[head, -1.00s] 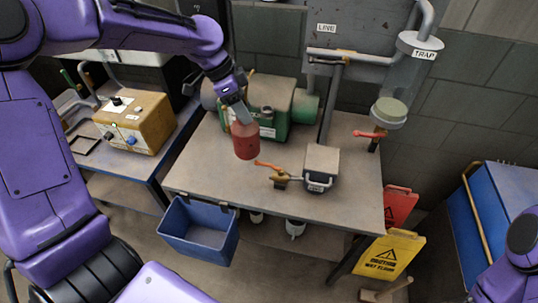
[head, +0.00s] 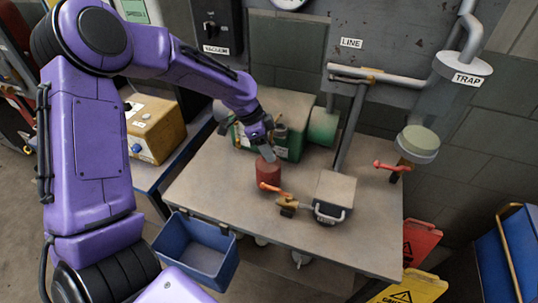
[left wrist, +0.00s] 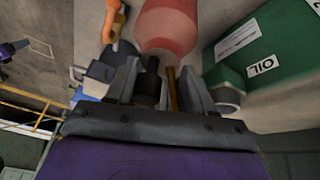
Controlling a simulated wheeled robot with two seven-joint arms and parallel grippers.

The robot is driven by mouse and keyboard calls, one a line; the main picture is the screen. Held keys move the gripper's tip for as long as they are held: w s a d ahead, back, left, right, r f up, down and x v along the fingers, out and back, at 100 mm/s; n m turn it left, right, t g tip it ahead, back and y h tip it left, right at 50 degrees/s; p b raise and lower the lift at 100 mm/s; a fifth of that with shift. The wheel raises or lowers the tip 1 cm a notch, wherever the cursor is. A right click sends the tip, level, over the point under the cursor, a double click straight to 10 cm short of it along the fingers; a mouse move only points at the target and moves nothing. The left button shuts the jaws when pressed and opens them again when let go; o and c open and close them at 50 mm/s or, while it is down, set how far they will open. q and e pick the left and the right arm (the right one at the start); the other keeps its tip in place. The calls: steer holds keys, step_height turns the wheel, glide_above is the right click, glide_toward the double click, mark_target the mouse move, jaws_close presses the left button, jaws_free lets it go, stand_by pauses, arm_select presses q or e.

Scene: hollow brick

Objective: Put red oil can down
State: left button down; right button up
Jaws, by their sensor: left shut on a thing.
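The red oil can (head: 268,177) is at the table top (head: 220,190), in front of the green machine, and looks upright. I cannot tell for sure whether its base touches the table. My left gripper (head: 266,153) comes down on it from above and is shut on its top part. In the left wrist view the red can (left wrist: 166,25) shows beyond the fingers (left wrist: 160,85), with a thin brownish spout between them. My right gripper is not in view.
The green machine (head: 292,140) stands close behind the can. An orange-handled valve (head: 287,200) and a grey box (head: 335,192) are just right of it. A blue bin (head: 197,250) hangs at the front edge. The front left of the table is clear.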

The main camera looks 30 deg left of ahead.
arm_select(q)
steer(key=shift+d+f, duration=0.1)
steer(key=shift+f, duration=1.45)
steer(key=shift+c, duration=2)
jaws_free()
steer(key=v, duration=1.2)
steer(key=shift+b, duration=0.45)
